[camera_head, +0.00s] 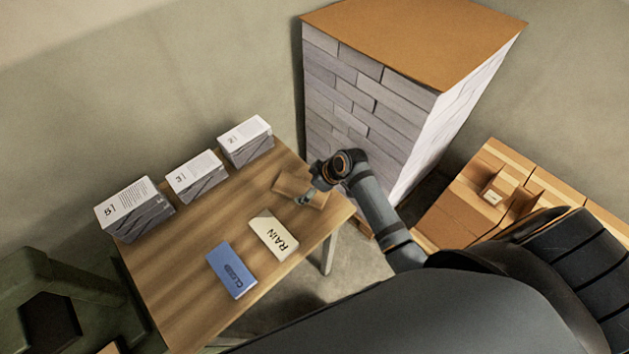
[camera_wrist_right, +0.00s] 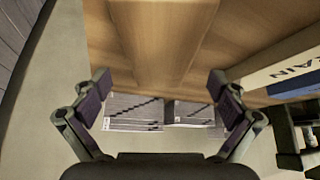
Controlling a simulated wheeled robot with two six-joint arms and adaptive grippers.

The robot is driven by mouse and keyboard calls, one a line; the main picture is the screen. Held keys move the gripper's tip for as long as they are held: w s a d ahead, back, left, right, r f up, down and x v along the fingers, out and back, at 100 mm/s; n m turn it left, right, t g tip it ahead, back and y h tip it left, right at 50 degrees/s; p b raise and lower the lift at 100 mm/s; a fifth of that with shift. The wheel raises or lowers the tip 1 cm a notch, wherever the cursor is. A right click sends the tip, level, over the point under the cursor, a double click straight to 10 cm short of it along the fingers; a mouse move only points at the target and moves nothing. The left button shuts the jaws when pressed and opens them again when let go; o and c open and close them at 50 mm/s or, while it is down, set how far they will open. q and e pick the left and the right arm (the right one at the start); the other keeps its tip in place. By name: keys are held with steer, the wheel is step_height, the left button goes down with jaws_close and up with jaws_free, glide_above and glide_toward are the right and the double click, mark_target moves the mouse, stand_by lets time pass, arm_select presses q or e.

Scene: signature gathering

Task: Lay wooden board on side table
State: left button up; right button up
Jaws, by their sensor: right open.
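The wooden board (camera_head: 293,184) lies on the right end of the wooden side table (camera_head: 180,283) in the head view, partly hidden by my right gripper (camera_head: 305,196). In the right wrist view the board (camera_wrist_right: 163,35) lies against the similar wood of the table, and its outline is hard to make out. My right gripper (camera_wrist_right: 160,97) is open there, its two fingers wide apart with nothing between them. I cannot tell whether a finger touches the board. My left gripper is not in view.
A cream RAIN block (camera_head: 273,236) and a blue CLOSED block (camera_head: 232,270) lie on the table. Three paper stacks (camera_head: 134,208) stand along its back edge. Cardboard boxes (camera_head: 480,200) are at right.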

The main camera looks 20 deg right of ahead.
steer(key=v, duration=0.9)
steer(key=shift+d+r+b, duration=0.15)
steer(key=shift+r+b, duration=0.15)
steer(key=shift+b, duration=0.15)
